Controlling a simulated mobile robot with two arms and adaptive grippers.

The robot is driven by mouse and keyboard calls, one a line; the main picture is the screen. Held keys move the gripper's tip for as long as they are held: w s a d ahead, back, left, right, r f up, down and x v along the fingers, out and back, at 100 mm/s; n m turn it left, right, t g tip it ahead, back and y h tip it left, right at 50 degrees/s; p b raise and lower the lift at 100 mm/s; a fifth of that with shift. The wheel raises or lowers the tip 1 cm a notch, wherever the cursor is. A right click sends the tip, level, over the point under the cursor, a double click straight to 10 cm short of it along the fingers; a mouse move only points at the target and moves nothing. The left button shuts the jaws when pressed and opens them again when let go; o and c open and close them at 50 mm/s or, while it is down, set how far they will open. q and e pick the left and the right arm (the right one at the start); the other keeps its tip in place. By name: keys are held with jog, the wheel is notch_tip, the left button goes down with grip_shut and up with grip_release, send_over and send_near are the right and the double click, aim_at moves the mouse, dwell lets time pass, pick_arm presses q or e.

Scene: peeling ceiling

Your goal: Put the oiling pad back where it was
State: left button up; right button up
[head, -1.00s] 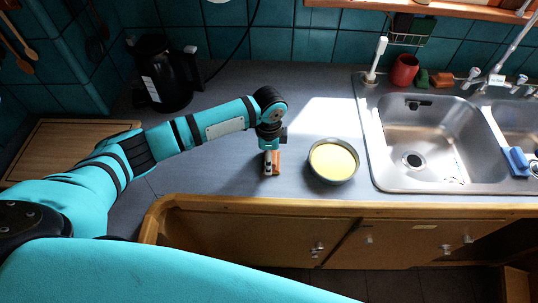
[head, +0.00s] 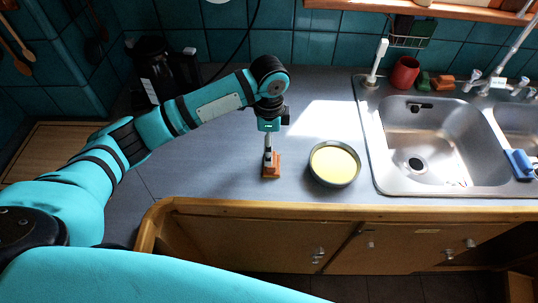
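The oiling pad, seen as a small orange-brown block (head: 273,172), is on or just above the grey counter, left of the bowl. My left gripper (head: 268,160) points down at it from above, its fingers overlapping the block in this view. The fingers show as one narrow light and dark column, so I cannot tell whether they are open or shut on the block. A dark round bowl with a yellow filling (head: 334,164) stands just right of the block, apart from it. My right gripper is not in view.
The steel sink (head: 440,150) is right of the bowl. A red cup (head: 404,72), a green block (head: 422,80) and an orange block (head: 443,82) stand behind it. A black kettle (head: 150,70) is at the back left. The counter's wooden front edge (head: 330,208) is close.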

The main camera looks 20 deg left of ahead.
pick_arm(q)
notch_tip(320, 180, up, 4)
jog(key=shift+r, duration=0.1)
dwell(0.6)
